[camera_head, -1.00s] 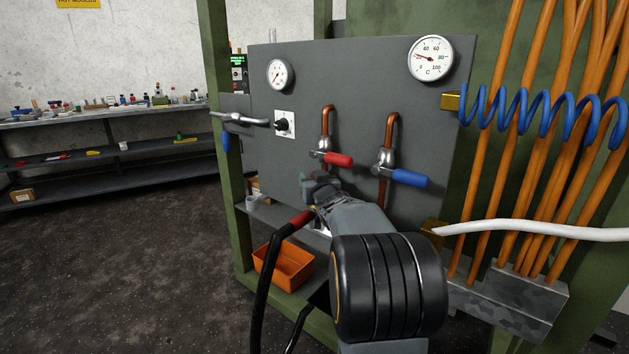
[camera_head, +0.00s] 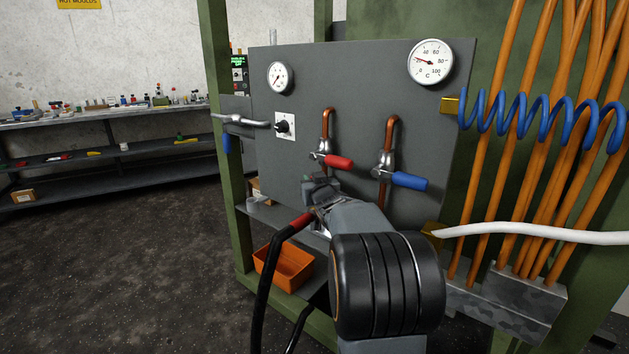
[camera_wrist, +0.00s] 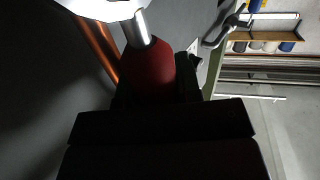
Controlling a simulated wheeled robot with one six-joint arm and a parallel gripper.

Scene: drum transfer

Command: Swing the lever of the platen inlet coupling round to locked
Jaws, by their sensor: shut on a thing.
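My gripper (camera_head: 318,186) is at the grey panel, just below the red-handled valve. In the wrist view its dark jaws (camera_wrist: 160,92) are shut on a red lever grip (camera_wrist: 150,68) with a bright metal neck (camera_wrist: 137,28). The neck runs to a pale round metal part (camera_wrist: 100,8) at the top edge. A black hose with a red end (camera_head: 301,222) reaches the same spot. My wrist hides most of the coupling in the head view, so the lever's exact angle cannot be told.
The red valve handle (camera_head: 338,162) is close above my gripper, and the blue valve handle (camera_head: 409,181) is to its right. Copper pipes (camera_head: 390,128) run on the panel (camera_head: 300,80). An orange bin (camera_head: 284,267) stands below left. Floor on the left is clear.

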